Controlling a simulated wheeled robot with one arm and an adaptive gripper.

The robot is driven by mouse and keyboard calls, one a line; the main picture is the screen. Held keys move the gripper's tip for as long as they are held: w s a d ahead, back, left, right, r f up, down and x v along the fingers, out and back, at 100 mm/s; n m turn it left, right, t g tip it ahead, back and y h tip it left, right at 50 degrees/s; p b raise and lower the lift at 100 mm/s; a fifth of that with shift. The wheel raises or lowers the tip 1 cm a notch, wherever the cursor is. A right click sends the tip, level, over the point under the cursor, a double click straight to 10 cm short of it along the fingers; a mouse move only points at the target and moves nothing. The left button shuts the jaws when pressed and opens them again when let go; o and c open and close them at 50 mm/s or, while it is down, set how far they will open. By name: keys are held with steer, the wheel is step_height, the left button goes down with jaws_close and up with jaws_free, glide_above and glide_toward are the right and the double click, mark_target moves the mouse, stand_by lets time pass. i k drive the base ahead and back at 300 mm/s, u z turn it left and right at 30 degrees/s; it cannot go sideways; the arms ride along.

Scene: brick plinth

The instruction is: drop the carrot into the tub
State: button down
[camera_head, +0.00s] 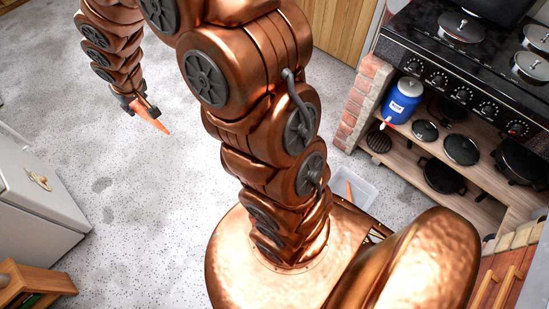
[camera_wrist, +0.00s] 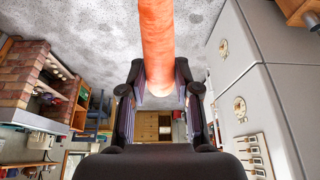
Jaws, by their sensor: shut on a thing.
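My gripper (camera_head: 143,106) is at the upper left of the head view, high over the speckled floor, shut on the orange carrot (camera_head: 153,120). The carrot sticks out of the jaws, slanting down to the right in that view. In the wrist view the carrot (camera_wrist: 157,42) runs from the top edge down between the fingers of the gripper (camera_wrist: 160,95). The pale, see-through tub (camera_head: 366,192) sits on the floor right of my arm, far from the gripper. An orange piece (camera_head: 348,188) shows in it. My own body hides part of the tub.
A black stove (camera_head: 470,60) stands at the right above a wooden shelf with pans and a blue canister (camera_head: 403,100). A brick pillar (camera_head: 362,103) borders it. A white cabinet (camera_head: 38,200) and a wooden box (camera_head: 35,282) stand at the left. Floor between is clear.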

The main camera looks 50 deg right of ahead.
mark_target(356, 193)
steer(key=u, duration=0.15)
steer(key=k, duration=0.85)
steer(key=z, duration=1.45)
